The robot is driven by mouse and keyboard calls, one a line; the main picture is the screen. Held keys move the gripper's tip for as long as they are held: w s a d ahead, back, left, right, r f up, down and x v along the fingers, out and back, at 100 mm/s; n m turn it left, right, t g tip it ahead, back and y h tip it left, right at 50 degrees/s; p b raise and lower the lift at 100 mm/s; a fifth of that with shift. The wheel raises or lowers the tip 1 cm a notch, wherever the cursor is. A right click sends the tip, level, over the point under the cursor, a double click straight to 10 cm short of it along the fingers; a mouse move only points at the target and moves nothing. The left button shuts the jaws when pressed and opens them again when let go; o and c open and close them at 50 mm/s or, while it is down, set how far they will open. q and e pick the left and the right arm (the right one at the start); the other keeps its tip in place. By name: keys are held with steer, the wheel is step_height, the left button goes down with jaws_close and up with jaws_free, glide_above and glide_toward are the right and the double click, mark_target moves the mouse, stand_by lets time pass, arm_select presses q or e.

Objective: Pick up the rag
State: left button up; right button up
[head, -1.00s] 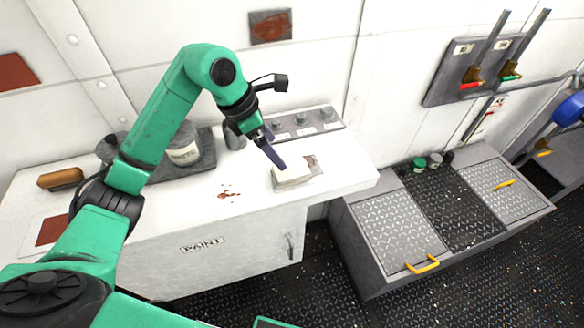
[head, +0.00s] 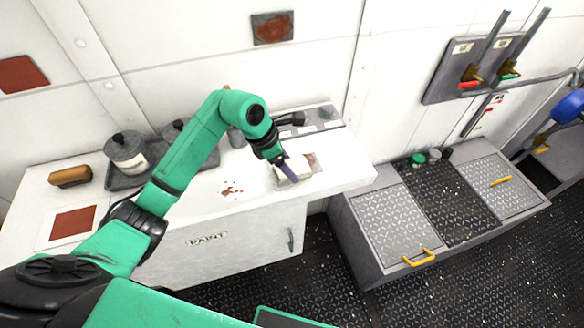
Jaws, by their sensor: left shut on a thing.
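The rag (head: 296,168) is a small whitish folded cloth on the white worktop (head: 340,170), near its right part. The gripper hides part of the rag. I cannot tell whether the rag is clear of the surface below it. My right gripper is not in view.
Reddish-brown specks (head: 231,190) lie left of the rag. A brush (head: 70,176) and lidded canisters (head: 126,152) on a dark tray stand at the left. A grey panel with knobs (head: 326,116) is behind. A lower metal locker (head: 392,226) stands at right.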

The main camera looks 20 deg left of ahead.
arm_select(q)
step_height(320, 180, up, 20)
steer(key=b, duration=0.2)
steer(key=shift+b, duration=0.4)
